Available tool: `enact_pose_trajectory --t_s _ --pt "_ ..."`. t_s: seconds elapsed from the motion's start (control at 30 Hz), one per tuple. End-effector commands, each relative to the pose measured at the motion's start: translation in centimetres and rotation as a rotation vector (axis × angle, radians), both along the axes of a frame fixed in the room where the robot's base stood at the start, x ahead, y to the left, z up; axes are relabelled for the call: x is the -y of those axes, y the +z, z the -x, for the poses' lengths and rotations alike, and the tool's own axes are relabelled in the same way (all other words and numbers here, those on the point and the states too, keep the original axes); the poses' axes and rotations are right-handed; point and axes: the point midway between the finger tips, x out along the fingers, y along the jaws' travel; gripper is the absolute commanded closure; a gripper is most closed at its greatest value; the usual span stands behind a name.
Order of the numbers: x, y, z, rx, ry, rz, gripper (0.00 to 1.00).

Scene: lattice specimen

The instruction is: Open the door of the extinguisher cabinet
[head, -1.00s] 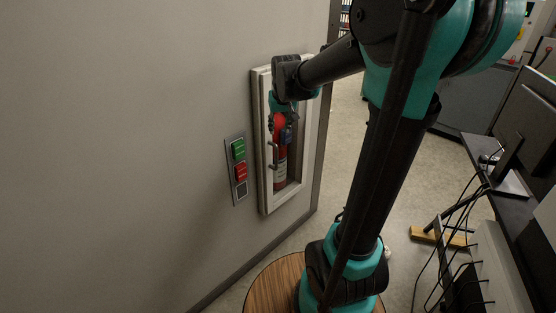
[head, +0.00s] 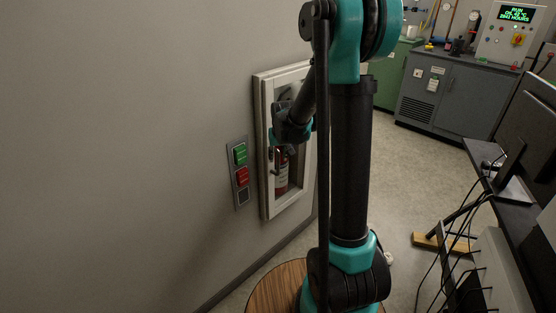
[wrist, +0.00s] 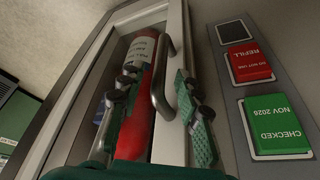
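The extinguisher cabinet (head: 264,150) is a pale framed box on the wall, with a red extinguisher (head: 281,180) behind its door. The door looks shut. In the wrist view, the door's curved metal handle (wrist: 160,85) stands out from the frame, in front of the red extinguisher (wrist: 135,125). My gripper (head: 282,150) is in front of the door at handle height. In the wrist view my gripper (wrist: 158,88) is open, one finger on each side of the handle. The fingers look apart from the bar; exact contact is hard to tell.
A wall panel with green and red signs (head: 240,170) is just left of the cabinet; it also shows in the wrist view (wrist: 262,100). A round wooden top (head: 272,288) stands below. A desk with a monitor (head: 525,140) and cables is at right. Open floor lies between.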

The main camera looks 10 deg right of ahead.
Motion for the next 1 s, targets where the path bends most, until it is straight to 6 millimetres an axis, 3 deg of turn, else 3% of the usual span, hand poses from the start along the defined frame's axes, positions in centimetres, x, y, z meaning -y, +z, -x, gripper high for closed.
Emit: enact_pose_trajectory --t_s 0.23,0.6,0.87,1.0 --pt "0.0 -1.9 -0.8 0.000 0.000 0.000 0.66" --pt "0.0 -2.2 -0.9 0.000 0.000 0.000 0.66" --pt "0.0 -2.2 -0.9 0.000 0.000 0.000 0.98" --pt "0.0 -2.2 -0.9 0.000 0.000 0.000 1.00"
